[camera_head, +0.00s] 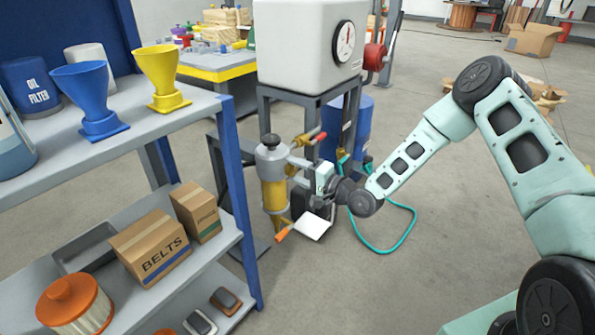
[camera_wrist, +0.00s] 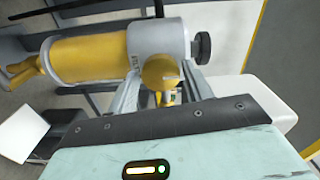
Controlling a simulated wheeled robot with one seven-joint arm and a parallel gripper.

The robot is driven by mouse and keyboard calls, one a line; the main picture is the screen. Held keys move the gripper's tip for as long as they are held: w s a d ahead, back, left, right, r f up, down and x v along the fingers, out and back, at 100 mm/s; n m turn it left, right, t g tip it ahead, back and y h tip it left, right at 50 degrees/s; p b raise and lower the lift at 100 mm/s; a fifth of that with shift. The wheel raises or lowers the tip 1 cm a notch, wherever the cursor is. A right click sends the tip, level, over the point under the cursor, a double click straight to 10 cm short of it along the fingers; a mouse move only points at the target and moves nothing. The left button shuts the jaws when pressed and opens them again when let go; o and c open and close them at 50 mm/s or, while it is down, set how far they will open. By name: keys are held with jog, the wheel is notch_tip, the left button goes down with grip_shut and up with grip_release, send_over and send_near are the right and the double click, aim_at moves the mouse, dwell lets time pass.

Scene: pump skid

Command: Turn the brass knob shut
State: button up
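The brass knob (camera_wrist: 160,72) shows in the wrist view as a round yellow disc in front of the grey head of a yellow cylinder. My gripper (camera_wrist: 162,84) has one finger on each side of the knob, with a gap between the fingers. I cannot tell whether the fingers press on it or stand just clear. In the head view, my gripper (camera_head: 312,178) is at the right side of the upright yellow-and-grey cylinder (camera_head: 273,190). The knob itself is not clear there, hidden by the gripper and fittings.
A red-tipped lever (camera_head: 318,138) sticks out just above my gripper. A white tank (camera_head: 305,50) stands on a frame behind. A shelf (camera_head: 225,195) with funnels and boxes is at left. A teal hose (camera_head: 400,235) lies on the open floor at right.

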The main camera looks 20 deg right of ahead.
jog(key=shift+o, duration=0.5)
jog(key=shift+s+d, duration=0.2)
jog(key=p+v, duration=0.3)
jog(key=v, duration=1.3)
jog(key=shift+s+d+p, duration=0.2)
jog(key=shift+s+p, duration=0.1)
jog(key=shift+s, duration=0.05)
